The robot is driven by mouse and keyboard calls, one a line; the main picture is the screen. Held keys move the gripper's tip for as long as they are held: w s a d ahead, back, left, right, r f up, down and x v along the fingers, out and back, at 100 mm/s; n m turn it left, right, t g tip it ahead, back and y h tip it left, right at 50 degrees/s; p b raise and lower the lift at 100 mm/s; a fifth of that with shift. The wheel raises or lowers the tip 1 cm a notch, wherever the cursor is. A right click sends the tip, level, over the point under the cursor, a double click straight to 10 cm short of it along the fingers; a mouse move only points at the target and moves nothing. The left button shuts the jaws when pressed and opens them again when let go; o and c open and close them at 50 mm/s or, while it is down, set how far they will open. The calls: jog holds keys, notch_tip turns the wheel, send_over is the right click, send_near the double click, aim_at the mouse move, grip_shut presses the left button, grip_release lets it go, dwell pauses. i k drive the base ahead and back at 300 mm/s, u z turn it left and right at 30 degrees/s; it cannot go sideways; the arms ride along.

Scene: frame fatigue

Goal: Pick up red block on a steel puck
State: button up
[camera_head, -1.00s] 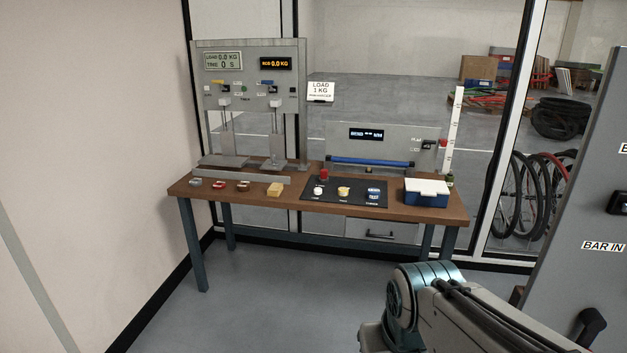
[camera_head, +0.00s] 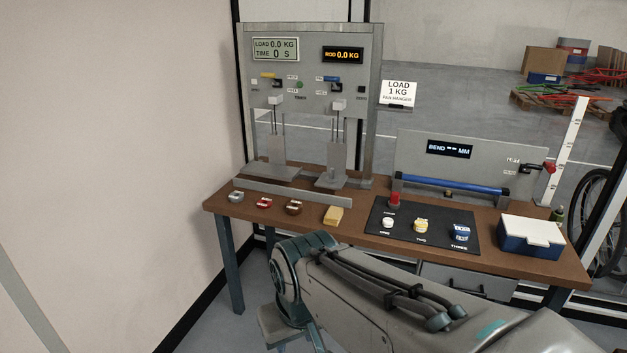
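A small red block on a steel-grey puck (camera_head: 264,203) sits near the front left of the wooden bench. A grey piece (camera_head: 236,197) lies to its left, and a brownish-red piece (camera_head: 293,208) lies to its right. They are small, so fine detail is unclear. A taller red piece (camera_head: 394,201) stands at the back left of the black mat. My arm reaches in from the lower right, its bent joint in front of the bench and below these pieces. My gripper's fingers are out of view.
A yellow block (camera_head: 333,215) lies right of the small pieces. The black mat (camera_head: 405,239) holds several small items. A blue box with a white lid (camera_head: 530,237) stands at the right. A grey rail (camera_head: 300,194) and a test stand (camera_head: 312,75) are behind the pieces.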

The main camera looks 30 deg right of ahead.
aim_at(393, 202)
jog(key=z, duration=0.2)
jog(key=i, duration=1.25)
jog(key=z, duration=1.5)
jog(key=i, duration=0.7)
jog(key=z, duration=0.9)
jog(key=i, duration=0.55)
